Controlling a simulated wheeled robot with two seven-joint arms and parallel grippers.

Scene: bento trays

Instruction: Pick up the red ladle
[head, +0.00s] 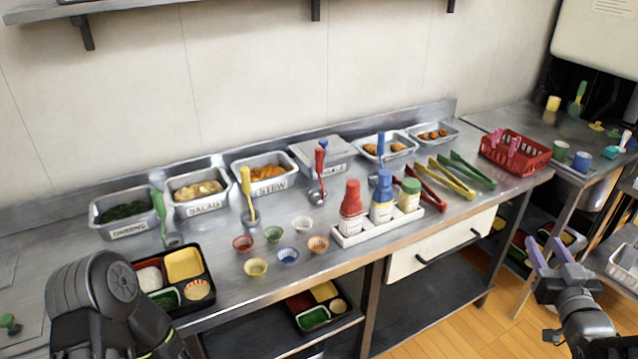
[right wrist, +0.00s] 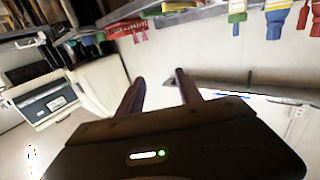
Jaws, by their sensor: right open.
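The red ladle (head: 319,162) stands upright near the middle of the steel counter in the head view, in front of a lidded metal container. Its metal bowl is low, by the counter top. My right gripper (head: 547,252) is at the far right of the head view, in front of the counter and well away from the ladle. Its two purple fingers are apart with nothing between them; they also show in the right wrist view (right wrist: 158,88). My left arm shows at the lower left of the head view, but its fingers are out of sight.
A yellow ladle (head: 246,182), a green ladle (head: 159,207) and a blue ladle (head: 381,147) stand along the same row. Small colored cups and a white bottle rack (head: 349,240) lie in front. Several tongs and a red basket (head: 540,158) are to the right. A bento tray (head: 206,300) sits at left.

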